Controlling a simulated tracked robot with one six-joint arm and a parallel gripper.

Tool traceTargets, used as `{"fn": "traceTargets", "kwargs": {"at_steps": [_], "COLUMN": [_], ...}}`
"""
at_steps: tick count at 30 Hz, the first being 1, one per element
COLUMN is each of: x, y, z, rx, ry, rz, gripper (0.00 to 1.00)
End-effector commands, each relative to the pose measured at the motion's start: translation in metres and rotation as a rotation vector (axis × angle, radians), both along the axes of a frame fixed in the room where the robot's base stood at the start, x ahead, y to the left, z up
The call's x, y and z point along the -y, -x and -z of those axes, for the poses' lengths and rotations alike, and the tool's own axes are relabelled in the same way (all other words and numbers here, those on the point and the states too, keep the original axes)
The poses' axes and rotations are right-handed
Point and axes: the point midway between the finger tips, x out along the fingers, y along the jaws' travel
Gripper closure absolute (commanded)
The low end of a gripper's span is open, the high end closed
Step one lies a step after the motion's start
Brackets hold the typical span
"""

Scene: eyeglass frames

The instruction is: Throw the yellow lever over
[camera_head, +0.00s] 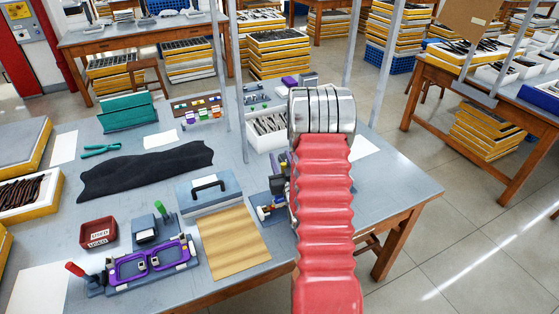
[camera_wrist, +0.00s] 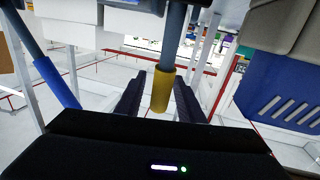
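The yellow lever (camera_wrist: 162,91) shows in the wrist view as a yellow grip on a grey rod. The rod runs up to the top of the picture. My gripper (camera_wrist: 160,92) has its two dark fingers apart, one on each side of the yellow grip. A gap shows at the left finger; whether the right finger touches the grip I cannot tell. In the head view my red-sleeved arm covers the gripper and the yellow lever.
A blue lever (camera_wrist: 54,82) stands left of my gripper. A slotted blue part (camera_wrist: 285,103) is at the right. In the head view, a red-handled lever (camera_head: 75,269), purple frames (camera_head: 150,264) and a grey-blue box (camera_head: 209,192) are on the bench (camera_head: 385,192).

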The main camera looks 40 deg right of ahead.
Motion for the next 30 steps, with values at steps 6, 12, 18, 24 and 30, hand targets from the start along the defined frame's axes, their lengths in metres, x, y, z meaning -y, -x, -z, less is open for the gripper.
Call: {"fn": "traceTargets", "kwargs": {"at_steps": [6, 12, 18, 24, 30], "x": [0.0, 0.0, -0.001, -0.001, -0.01], "y": [0.0, 0.0, 0.0, 0.0, 0.0], "z": [0.0, 0.0, 0.0, 0.0, 0.0], "rx": [0.0, 0.0, 0.0, 0.0, -0.001], "ry": [0.0, 0.0, 0.0, 0.0, -0.001], "rz": [0.0, 0.0, -0.001, -0.002, -0.005], "gripper": [0.7, 0.84, 0.98, 1.0, 1.0]}}
